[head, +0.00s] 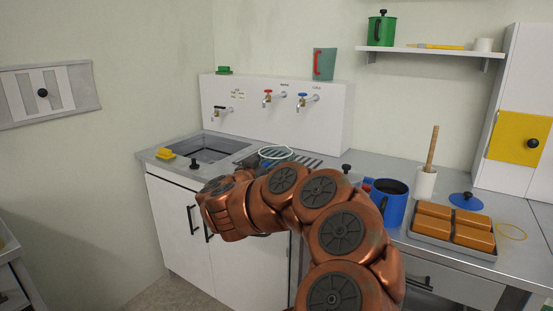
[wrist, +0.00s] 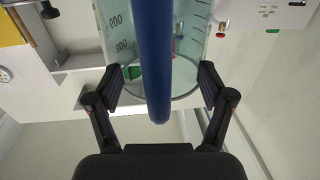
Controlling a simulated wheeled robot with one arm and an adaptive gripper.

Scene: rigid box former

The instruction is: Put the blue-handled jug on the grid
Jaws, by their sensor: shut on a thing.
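The blue-handled jug is a clear vessel with dark graduation marks. Its clear body (wrist: 195,48) and upright blue handle (wrist: 157,60) fill the middle of the wrist view. My gripper (wrist: 160,80) is shut on the jug, with one finger on each side of it; the exact contact is hard to see. In the head view a pale greenish rim (head: 276,152), which looks like the jug's, shows above my arm, which hides the rest and my gripper. The grid (head: 308,163), dark and slatted, lies in the counter right of the sink, partly hidden by my arm and the rim.
The sink (head: 207,150) is at the left, with a yellow sponge (head: 166,154) by it. Taps (head: 268,97) stick out above the counter. A blue pot (head: 389,200), a white holder (head: 426,182) and a tray of orange blocks (head: 430,240) stand to the right.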

